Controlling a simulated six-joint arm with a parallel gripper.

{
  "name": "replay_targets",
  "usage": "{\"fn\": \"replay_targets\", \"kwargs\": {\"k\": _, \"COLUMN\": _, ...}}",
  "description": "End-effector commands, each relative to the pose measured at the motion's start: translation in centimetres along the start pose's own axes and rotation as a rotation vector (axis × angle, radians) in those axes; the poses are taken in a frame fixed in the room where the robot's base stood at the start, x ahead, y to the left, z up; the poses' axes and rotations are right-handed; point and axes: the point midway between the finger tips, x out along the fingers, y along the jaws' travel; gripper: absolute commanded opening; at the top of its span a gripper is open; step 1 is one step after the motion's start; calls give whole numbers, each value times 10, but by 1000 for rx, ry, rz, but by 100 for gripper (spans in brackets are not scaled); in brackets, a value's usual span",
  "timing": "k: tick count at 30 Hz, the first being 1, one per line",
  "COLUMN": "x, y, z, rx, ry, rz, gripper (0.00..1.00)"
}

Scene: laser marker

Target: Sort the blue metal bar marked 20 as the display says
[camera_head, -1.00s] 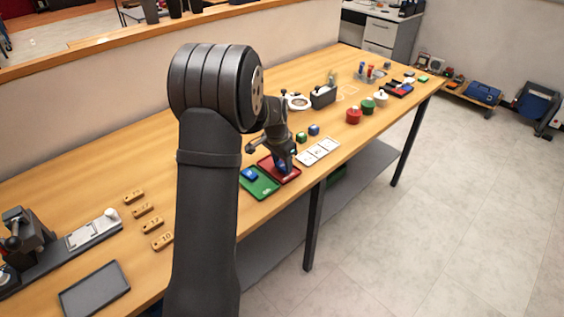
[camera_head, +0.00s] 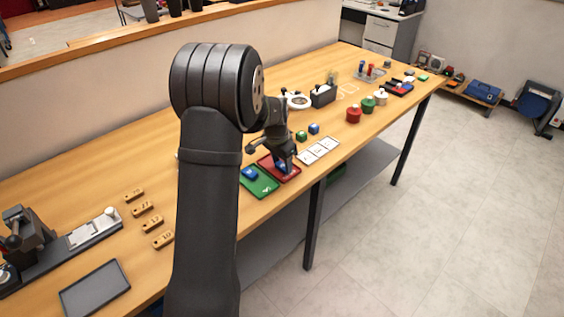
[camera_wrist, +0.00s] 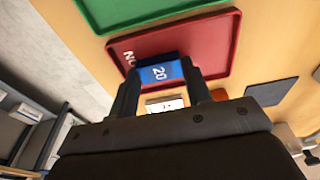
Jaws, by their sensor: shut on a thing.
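The blue metal bar marked 20 (camera_wrist: 160,73) is between the fingers of my gripper (camera_wrist: 162,88) in the wrist view. My gripper is shut on it. The bar is over the red tray (camera_wrist: 215,42), near the edge lettered "NO"; I cannot tell whether it touches the tray floor. In the head view my gripper (camera_head: 284,166) is down at the red tray (camera_head: 290,175), and a little blue shows under it. The green tray (camera_head: 262,189) lies beside the red one and holds another blue block (camera_head: 249,173). I cannot read a display in these frames.
Several wooden number tags (camera_head: 146,209) and a grey tray (camera_head: 95,289) are at the left. The table's front edge is close.

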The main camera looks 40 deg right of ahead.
Motion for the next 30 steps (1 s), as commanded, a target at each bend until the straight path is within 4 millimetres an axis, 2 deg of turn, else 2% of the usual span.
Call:
{"fn": "replay_targets", "kwargs": {"k": 11, "x": 2, "y": 0, "z": 0, "rx": 0, "ry": 0, "rz": 0, "gripper": 18}}
{"fn": "replay_targets", "kwargs": {"k": 12, "x": 2, "y": 0, "z": 0, "rx": 0, "ry": 0, "rz": 0, "gripper": 47}}
{"fn": "replay_targets", "kwargs": {"k": 15, "x": 2, "y": 0, "z": 0, "rx": 0, "ry": 0, "rz": 0, "gripper": 66}}
{"fn": "replay_targets", "kwargs": {"k": 16, "x": 2, "y": 0, "z": 0, "rx": 0, "ry": 0, "rz": 0, "gripper": 70}}
{"fn": "replay_targets", "kwargs": {"k": 26, "x": 1, "y": 1, "z": 0, "rx": 0, "ry": -1, "rz": 2, "gripper": 70}}
{"fn": "replay_targets", "kwargs": {"k": 30, "x": -10, "y": 1, "z": 0, "rx": 1, "ry": 1, "rz": 1, "gripper": 70}}
